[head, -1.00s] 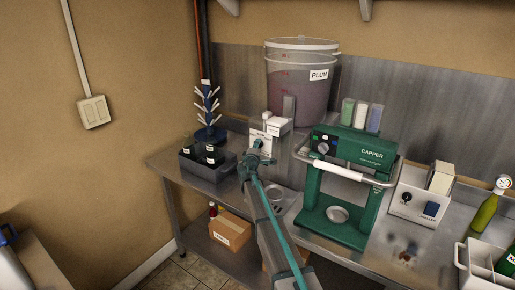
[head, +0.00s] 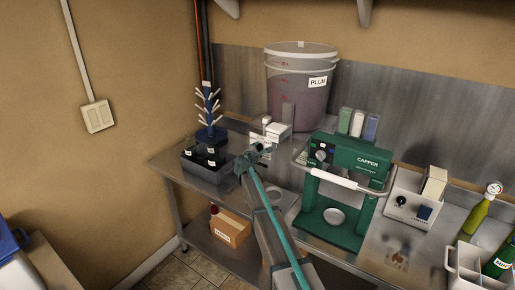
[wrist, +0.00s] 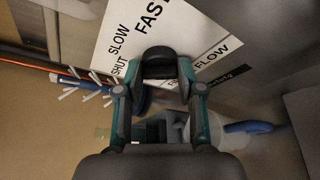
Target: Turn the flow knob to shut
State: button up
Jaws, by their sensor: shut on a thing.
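The flow panel (wrist: 150,28) is a white plate with the words SHUT, SLOW, FAST and FLOW, seen tilted in the wrist view. In the head view it is a small white box front (head: 259,139) below the plum bucket. My gripper (wrist: 160,75) is at the panel with its teal fingers shut on the flow knob (wrist: 158,65), a dark rounded piece between the fingertips. The knob's pointer is not clear, so I cannot tell which word it faces. In the head view my gripper (head: 258,154) hides most of the knob.
The plum bucket (head: 300,85) stands behind the panel. A green capper (head: 345,185) stands close on the right. A dark crate of bottles (head: 205,173) and a blue drying tree (head: 210,115) stand on the left. A labeller (head: 408,205) is farther right.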

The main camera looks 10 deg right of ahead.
jog(key=shift+n+g, duration=0.3)
jog(key=shift+n, duration=0.5)
jog(key=shift+h, duration=0.3)
jog(key=o, duration=1.1)
jog(key=shift+o, duration=0.2)
jog(key=v, duration=1.2)
jog(key=shift+r, duration=0.15)
